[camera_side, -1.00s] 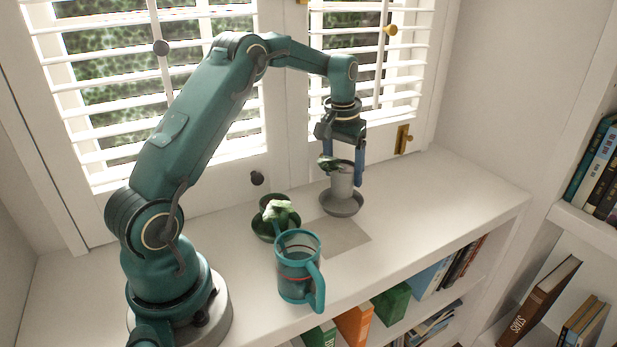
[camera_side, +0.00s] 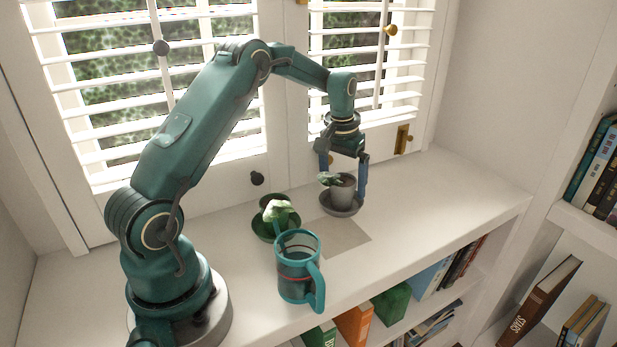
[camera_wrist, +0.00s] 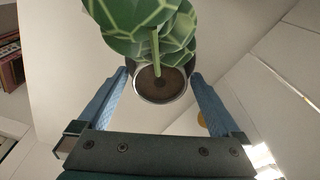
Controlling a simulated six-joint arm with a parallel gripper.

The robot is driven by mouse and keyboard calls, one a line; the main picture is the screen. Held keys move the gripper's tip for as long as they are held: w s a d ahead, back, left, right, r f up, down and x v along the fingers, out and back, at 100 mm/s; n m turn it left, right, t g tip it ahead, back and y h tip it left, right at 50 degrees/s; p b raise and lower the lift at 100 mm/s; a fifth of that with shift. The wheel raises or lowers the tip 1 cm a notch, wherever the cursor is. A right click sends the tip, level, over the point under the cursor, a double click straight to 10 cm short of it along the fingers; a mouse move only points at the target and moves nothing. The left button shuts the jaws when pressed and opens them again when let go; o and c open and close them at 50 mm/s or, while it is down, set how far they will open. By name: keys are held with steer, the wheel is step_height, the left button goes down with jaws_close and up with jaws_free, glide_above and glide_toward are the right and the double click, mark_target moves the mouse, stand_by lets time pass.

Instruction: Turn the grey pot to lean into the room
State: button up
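The grey pot (camera_side: 342,193) stands upright on its grey saucer (camera_side: 328,210) on the white shelf top. Its green plant (camera_side: 329,179) leans to the left in the side view, roughly along the windows. In the wrist view the leaves (camera_wrist: 150,22) spread toward the top of the picture, above the pot's round rim and brown soil (camera_wrist: 152,84). My gripper (camera_side: 345,183) points down over the pot, one finger on each side. The fingers look spread wider than the pot, with a gap at the right finger; the left contact is hard to judge. The fingers also flank the pot in the wrist view (camera_wrist: 160,77).
A teal mug (camera_side: 298,270) stands in front, near the shelf edge. A flat grey square (camera_side: 345,239) lies bare beside them. Shuttered windows (camera_side: 120,95) are close behind. The right end is clear.

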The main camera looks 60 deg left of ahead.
mark_target(349, 187)
steer(key=r, duration=0.4)
steer(key=shift+s+d+r, duration=0.2)
steer(key=shift+r, duration=0.2)
steer(key=shift+m+t, duration=0.3)
steer(key=shift+t, duration=0.2)
steer(key=r, duration=0.1)
steer(key=d+r, duration=0.1)
steer(key=r, duration=0.2)
steer(key=shift+w+d, duration=0.25)
steer(key=shift+d, duration=0.1)
steer(key=s+d+r+m+t, duration=0.2)
steer(key=s+d+r, duration=0.5)
steer(key=d+r, duration=0.2)
steer(key=s+d+f, duration=0.2)
steer(key=s, duration=0.2)
steer(key=s+d+f+m+t, duration=0.1)
steer(key=s, duration=0.4)
steer(key=s+d+f+m, duration=0.1)
steer(key=s+d+f, duration=0.1)
steer(key=s, duration=0.3)
steer(key=shift+d+f+t+h, duration=0.3)
steer(key=shift+d+f, duration=0.05)
steer(key=shift+s+f, duration=0.1)
steer(key=shift+f, duration=0.2)
